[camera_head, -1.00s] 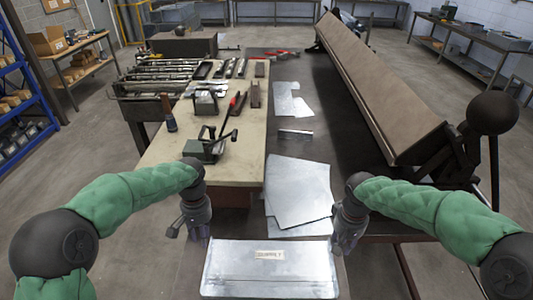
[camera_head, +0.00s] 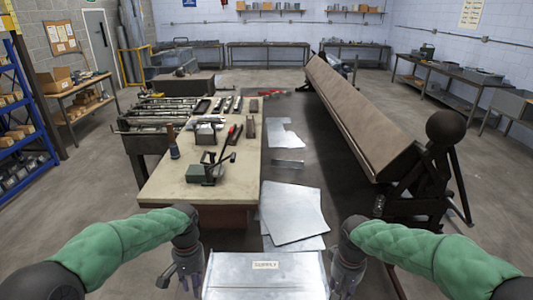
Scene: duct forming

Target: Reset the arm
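My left gripper (camera_head: 186,279) is at the lower left of the head view, beside the left edge of a labelled sheet-metal piece (camera_head: 264,280). Its fingers are spread apart, with nothing seen between them. My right gripper (camera_head: 343,280) hangs at the right edge of the same metal piece. Its fingertips are dark and partly cut off by the frame, so whether it touches the sheet cannot be told. The metal piece is silver, with a small white label near its far edge, and its near part is out of frame.
Flat metal sheets (camera_head: 294,214) lie just beyond the labelled piece. A wooden-topped bench (camera_head: 165,185) with a small hand tool (camera_head: 210,172) stands left of centre. A long brake-like machine (camera_head: 360,118) runs along the right. Floor (camera_head: 495,195) is clear further right.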

